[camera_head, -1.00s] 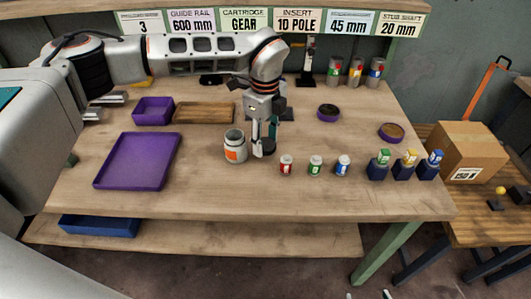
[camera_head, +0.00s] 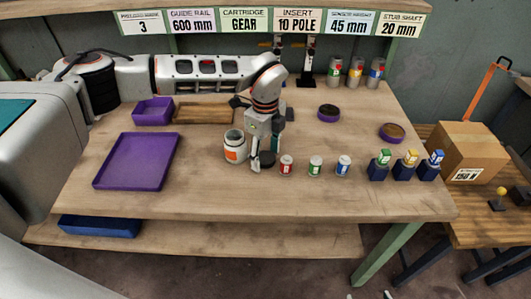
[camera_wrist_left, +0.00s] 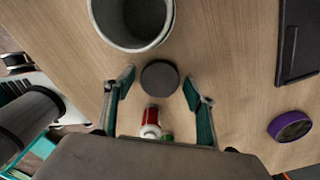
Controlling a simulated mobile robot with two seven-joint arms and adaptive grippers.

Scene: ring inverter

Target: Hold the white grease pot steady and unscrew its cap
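The white grease pot (camera_head: 235,148) with an orange label stands upright on the table, its top open. In the left wrist view its open mouth (camera_wrist_left: 135,18) shows at the top edge. The dark round cap (camera_head: 267,160) is off the pot, at or near the tabletop to its right. In the left wrist view the cap (camera_wrist_left: 159,77) sits between my left gripper's fingertips, with a gap on each side. My left gripper (camera_head: 262,157) points down over it, open; it shows also in the wrist view (camera_wrist_left: 159,84). My right gripper is not in view.
Small red (camera_head: 286,165), green (camera_head: 316,165) and blue (camera_head: 343,165) cans stand just right of the cap. A purple tray (camera_head: 137,162) lies left of the pot, with a purple bin (camera_head: 153,110) behind. The table front is clear.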

